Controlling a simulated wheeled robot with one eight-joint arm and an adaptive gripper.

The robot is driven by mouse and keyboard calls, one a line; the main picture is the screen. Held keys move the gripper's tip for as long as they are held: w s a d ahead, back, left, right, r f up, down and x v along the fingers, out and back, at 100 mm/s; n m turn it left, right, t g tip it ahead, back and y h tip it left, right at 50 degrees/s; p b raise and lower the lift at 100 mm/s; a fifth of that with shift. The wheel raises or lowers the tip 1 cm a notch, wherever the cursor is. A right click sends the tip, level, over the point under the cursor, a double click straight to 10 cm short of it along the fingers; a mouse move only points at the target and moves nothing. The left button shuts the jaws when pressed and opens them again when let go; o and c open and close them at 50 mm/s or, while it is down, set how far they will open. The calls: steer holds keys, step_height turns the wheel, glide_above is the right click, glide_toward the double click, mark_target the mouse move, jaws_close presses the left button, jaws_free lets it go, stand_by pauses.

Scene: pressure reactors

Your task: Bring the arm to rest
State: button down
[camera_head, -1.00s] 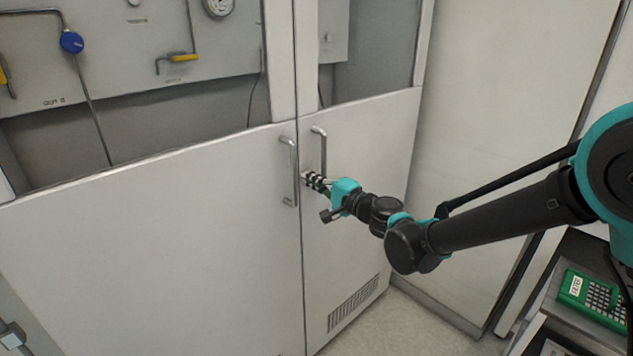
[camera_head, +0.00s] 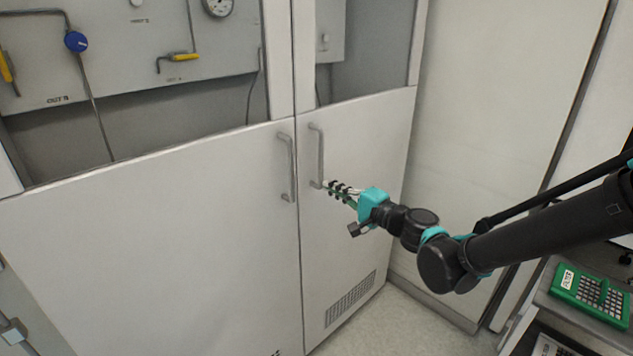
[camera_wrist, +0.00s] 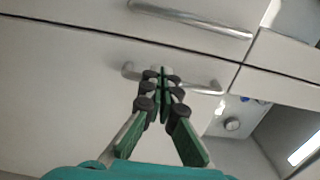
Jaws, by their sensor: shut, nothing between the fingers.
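My gripper (camera_head: 330,185) is in front of the right cabinet door, at the lower end of that door's handle (camera_head: 317,155). The fingers are shut with nothing between them. In the wrist view, my gripper (camera_wrist: 161,80) shows its green and black fingers together, with the tips over the middle of a metal handle (camera_wrist: 205,88). I cannot tell whether the tips touch the handle. My arm (camera_head: 545,220) reaches in from the right edge of the head view.
The left cabinet door (camera_head: 150,250) has its own handle (camera_head: 286,165) close by, and both doors look closed. A pale wall panel (camera_head: 480,130) stands to the right. A green keypad device (camera_head: 590,297) sits on equipment at lower right. The floor (camera_head: 400,325) shows below.

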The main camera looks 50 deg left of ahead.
steer(key=shift+d, duration=2.15)
steer(key=shift+w, duration=0.1)
steer(key=w+d+f+n+t+h, duration=0.1)
steer(key=w+d+f+t+h, duration=0.3)
steer(key=d, duration=0.7)
steer(key=w+d+f+h, duration=0.1)
steer(key=w+d+f, duration=0.2)
steer(key=w+d, duration=0.65)
steer(key=w+d+f+n+t+h, duration=0.1)
steer(key=w+d+f+h, duration=0.15)
steer(key=d, duration=1.05)
steer(key=s+d+f+m+h, duration=0.1)
steer(key=s+d+f+h, duration=0.1)
steer(key=d, duration=0.9)
steer(key=s+d+f+h, duration=0.3)
steer(key=d+f+h, duration=0.2)
steer(key=d, duration=0.6)
steer(key=s+d+f+m+h, duration=0.1)
steer(key=s+d+f+h, duration=0.1)
steer(key=d, duration=0.8)
steer(key=shift+s+d+f+m+h, duration=0.3)
steer(key=shift+d+f+h, duration=0.1)
steer(key=shift+f+h, duration=0.45)
